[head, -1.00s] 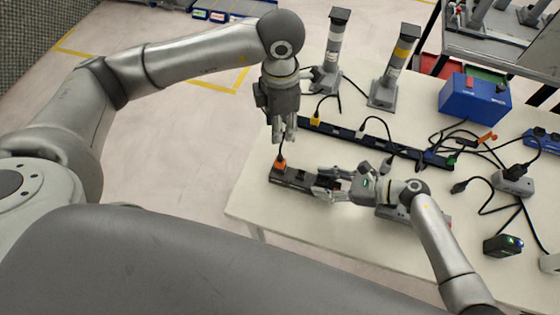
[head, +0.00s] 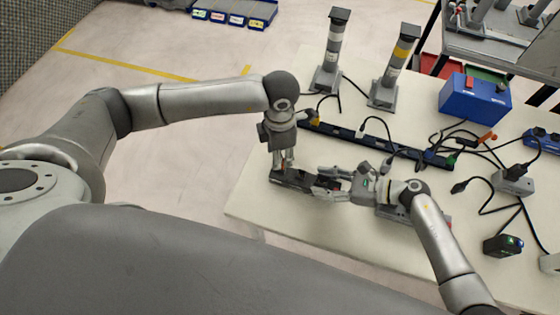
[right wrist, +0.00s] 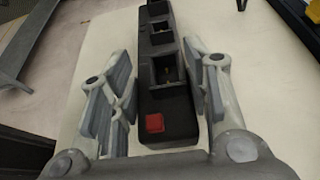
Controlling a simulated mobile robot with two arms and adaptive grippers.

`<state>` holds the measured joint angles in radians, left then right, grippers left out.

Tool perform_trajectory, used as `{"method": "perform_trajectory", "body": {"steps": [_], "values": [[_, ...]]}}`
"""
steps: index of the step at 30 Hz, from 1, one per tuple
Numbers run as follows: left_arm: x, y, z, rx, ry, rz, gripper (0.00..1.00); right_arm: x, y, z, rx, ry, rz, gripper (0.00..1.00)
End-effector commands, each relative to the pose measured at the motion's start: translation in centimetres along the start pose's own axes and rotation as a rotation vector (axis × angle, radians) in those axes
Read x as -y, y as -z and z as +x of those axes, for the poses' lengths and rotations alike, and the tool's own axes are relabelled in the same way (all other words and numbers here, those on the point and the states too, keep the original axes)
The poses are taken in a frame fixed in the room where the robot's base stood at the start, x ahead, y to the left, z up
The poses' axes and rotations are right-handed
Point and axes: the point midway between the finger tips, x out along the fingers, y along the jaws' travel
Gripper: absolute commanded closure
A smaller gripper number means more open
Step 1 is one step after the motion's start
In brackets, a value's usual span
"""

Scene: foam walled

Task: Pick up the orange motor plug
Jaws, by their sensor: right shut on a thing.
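A short black socket block (head: 295,183) lies on the white table in the head view. The right wrist view shows its open sockets and a red switch on the block (right wrist: 165,110). My right gripper (head: 325,187) is shut on the block, one finger along each side. My left gripper (head: 284,163) points down at the block's left end, where the orange motor plug is now mostly hidden by its fingers. I cannot tell whether those fingers are closed on the plug.
A long dark power strip (head: 372,142) with cables lies behind. Two grey posts (head: 331,50) (head: 396,68) stand at the back. A blue box (head: 474,98), loose cables and a black device (head: 503,245) are to the right. The table's front left is bare.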

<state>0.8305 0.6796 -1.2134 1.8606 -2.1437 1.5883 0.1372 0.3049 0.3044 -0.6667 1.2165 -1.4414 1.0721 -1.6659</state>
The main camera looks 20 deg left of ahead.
Motion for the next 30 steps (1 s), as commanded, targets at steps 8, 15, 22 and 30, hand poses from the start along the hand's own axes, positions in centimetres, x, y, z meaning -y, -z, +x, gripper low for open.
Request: {"method": "perform_trajectory", "body": {"steps": [8,15,22,30], "values": [[0.00,-0.01,-0.02,0.001,0.000,0.001,0.78,0.01,0.00,0.01,0.000,0.000,0.000,0.86],[-0.01,-0.01,-0.04,0.001,0.000,0.000,1.00,0.00,0.00,0.01,0.000,0.000,0.000,0.86],[-0.02,-0.01,-0.06,0.001,0.000,0.000,1.00,0.00,0.00,0.01,0.000,0.000,0.000,0.86],[-0.04,-0.03,-0.15,0.002,-0.001,0.000,1.00,0.00,0.00,0.01,0.000,0.000,0.000,0.86]]}}
